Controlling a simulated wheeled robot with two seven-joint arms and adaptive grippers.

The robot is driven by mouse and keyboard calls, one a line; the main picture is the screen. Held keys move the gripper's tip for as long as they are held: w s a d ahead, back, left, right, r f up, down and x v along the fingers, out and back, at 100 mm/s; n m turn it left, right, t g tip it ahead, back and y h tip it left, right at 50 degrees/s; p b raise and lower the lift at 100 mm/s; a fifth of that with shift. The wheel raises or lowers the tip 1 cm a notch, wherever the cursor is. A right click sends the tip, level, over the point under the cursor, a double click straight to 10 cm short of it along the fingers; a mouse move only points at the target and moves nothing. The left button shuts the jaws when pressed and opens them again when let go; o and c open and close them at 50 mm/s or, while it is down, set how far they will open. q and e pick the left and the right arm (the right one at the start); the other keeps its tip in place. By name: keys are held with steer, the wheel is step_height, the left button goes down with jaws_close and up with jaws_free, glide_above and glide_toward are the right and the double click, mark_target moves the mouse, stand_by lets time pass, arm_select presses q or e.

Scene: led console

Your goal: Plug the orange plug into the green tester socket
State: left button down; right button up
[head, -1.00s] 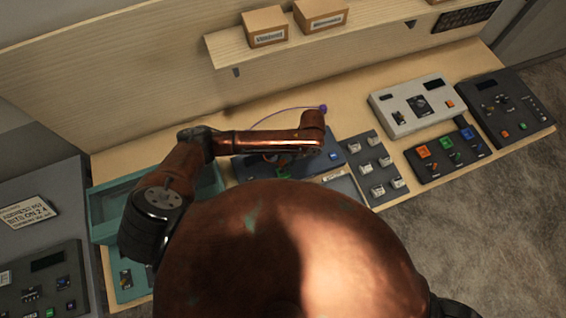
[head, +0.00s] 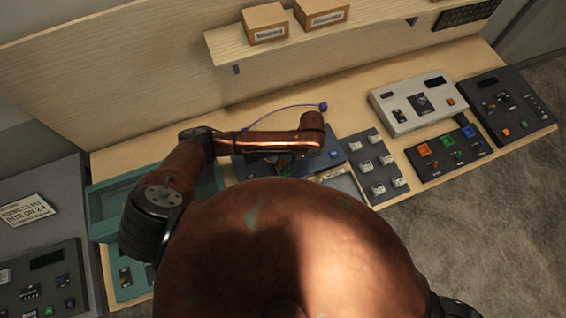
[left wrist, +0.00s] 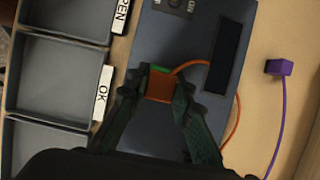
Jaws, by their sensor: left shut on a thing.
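My left gripper (left wrist: 161,92) is shut on the orange plug (left wrist: 160,87), a small orange block, in the left wrist view. An orange cable (left wrist: 234,118) loops from the plug to the right. A strip of the green socket (left wrist: 158,69) shows at the plug's far edge, on the blue-grey tester (left wrist: 188,50). The plug overlaps the socket in this view; I cannot tell whether it is seated or just above. In the head view my left arm covers most of the tester (head: 338,157) and hides the plug. My right gripper is not in view.
A purple plug (left wrist: 279,67) with its cable lies on the wood right of the tester. Grey bins (left wrist: 62,75) with labels stand left of it. In the head view a switch panel (head: 372,165) and a white console (head: 412,104) stand to the right.

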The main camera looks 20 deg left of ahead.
arm_select(q)
steer(key=shift+f, duration=1.5)
stand_by(0.4)
steer(key=shift+p, duration=0.35)
stand_by(0.5)
steer(key=shift+f, duration=0.4)
stand_by(0.5)
steer(key=shift+s+f, duration=0.6)
steer(key=shift+f, duration=0.35)
stand_by(1.0)
steer(key=c, duration=1.9)
jaws_free()
steer(key=shift+o, duration=1.4)
steer(key=shift+w+f, duration=0.15)
steer(key=shift+w, duration=0.35)
steer(key=shift+d+r, duration=0.1)
steer(key=shift+r, duration=0.15)
steer(key=o, duration=1)
steer(key=shift+w, duration=0.1)
steer(key=shift+c, duration=0.2)
